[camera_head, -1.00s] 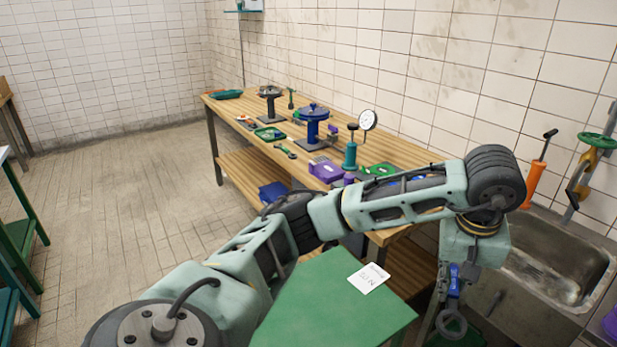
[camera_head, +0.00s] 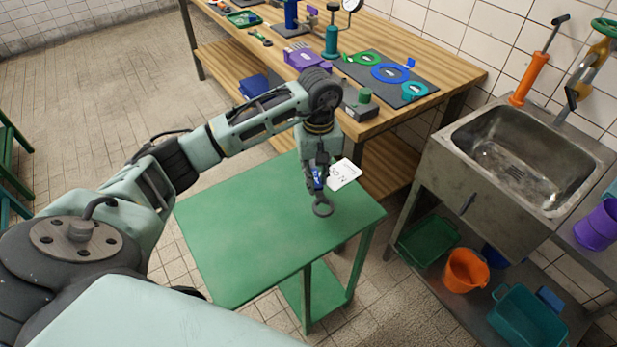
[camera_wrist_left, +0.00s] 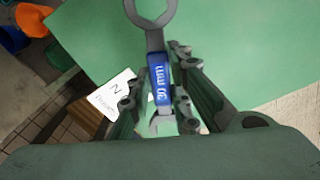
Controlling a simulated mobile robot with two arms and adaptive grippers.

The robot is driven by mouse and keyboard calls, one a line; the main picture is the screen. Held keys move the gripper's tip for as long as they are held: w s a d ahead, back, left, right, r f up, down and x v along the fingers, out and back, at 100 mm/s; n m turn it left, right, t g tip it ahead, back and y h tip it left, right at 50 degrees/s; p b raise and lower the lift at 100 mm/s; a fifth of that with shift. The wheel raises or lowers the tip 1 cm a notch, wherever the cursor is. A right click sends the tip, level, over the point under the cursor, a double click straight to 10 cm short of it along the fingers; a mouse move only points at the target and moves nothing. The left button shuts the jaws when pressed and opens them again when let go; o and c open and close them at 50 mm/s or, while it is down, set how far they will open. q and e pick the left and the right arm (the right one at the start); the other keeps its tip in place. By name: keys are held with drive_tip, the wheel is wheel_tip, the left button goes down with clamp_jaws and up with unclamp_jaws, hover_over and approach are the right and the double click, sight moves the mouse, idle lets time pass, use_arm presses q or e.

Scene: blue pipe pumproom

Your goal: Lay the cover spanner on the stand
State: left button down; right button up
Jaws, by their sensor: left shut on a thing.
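The cover spanner (camera_wrist_left: 152,45) is grey with a ring end and a blue grip marked "30 mm". My left gripper (camera_wrist_left: 158,88) is shut on its blue grip. In the head view the left gripper (camera_head: 318,178) points down over the green stand (camera_head: 250,235), and the spanner's ring (camera_head: 322,208) hangs in front of the green top near its right side. I cannot tell whether the ring touches the top. The green top also fills much of the left wrist view (camera_wrist_left: 240,60). My right gripper is not in view.
A white card (camera_head: 343,174) lies at the stand's back edge. A wooden workbench (camera_head: 440,62) with tools and coloured rings stands behind. A metal sink (camera_head: 510,140) is to the right, with an orange bucket (camera_head: 466,270) below. The stand's left half is clear.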

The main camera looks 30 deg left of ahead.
use_arm(q)
drive_tip(key=a, duration=0.1)
drive_tip(key=w+a+f, duration=0.1)
drive_tip(key=shift+w+a+f, duration=0.25)
drive_tip(key=shift+a+f, duration=0.15)
drive_tip(key=shift+f, duration=0.2)
wheel_tip(320, 180, down, 3)
drive_tip(key=shift+f+p, duration=0.1)
drive_tip(key=shift+p, duration=0.75)
drive_tip(key=shift+f, duration=0.3)
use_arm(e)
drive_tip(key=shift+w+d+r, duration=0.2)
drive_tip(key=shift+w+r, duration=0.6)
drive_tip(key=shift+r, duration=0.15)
use_arm(q)
drive_tip(key=c, duration=1.6)
unclamp_jaws()
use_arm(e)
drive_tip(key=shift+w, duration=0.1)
